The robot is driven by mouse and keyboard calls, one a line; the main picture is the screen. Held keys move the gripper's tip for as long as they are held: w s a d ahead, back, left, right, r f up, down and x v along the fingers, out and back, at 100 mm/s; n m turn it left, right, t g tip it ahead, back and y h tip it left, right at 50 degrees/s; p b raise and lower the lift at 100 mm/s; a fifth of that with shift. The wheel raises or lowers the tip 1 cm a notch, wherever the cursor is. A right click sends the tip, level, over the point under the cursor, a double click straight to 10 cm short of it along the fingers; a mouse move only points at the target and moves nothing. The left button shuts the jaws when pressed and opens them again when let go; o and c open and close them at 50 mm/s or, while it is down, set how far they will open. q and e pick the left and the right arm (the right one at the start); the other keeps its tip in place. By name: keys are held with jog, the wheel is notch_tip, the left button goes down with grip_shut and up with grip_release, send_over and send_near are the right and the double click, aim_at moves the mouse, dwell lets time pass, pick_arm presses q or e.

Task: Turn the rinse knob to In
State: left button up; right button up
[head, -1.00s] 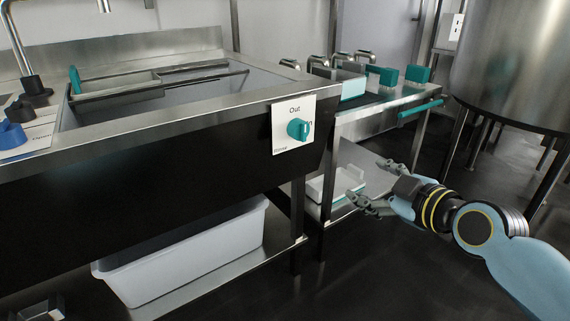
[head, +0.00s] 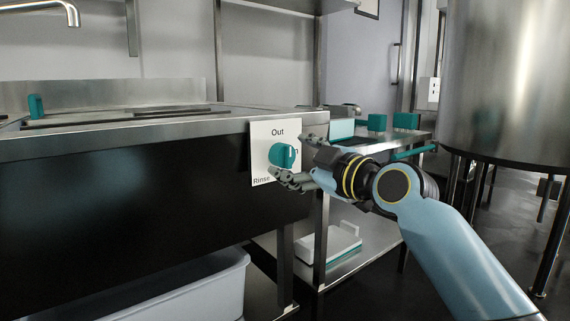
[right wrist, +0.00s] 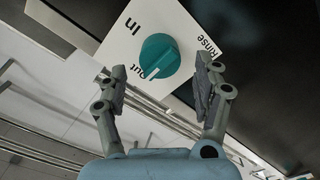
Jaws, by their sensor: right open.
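The rinse knob (head: 281,156) is a round teal knob on a white plate (head: 261,136) marked "Out" above and "Rinse" below. The plate is on the black front of the steel sink. In the right wrist view the knob (right wrist: 159,52) has a white pointer line towards "Out"; "In" is printed to one side. My right gripper (head: 289,157) is open and empty in front of the plate. In the right wrist view its fingers (right wrist: 153,69) are spread to either side of the knob, with gaps beside it. The "In" label is mostly hidden in the head view. My left gripper is out of view.
A steel side table (head: 424,137) with teal-handled items stands right of the sink. A large steel vat (head: 510,90) is at the far right. A grey tub (head: 190,290) and a white tray (head: 335,243) sit on low shelves.

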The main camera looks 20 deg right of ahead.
aim_at(289, 156)
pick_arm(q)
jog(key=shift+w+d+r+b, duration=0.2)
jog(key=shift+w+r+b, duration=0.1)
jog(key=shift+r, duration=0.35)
pick_arm(e)
jog(key=shift+x, duration=1.6)
jog(key=shift+c, duration=0.4)
jog(key=c, duration=1.1)
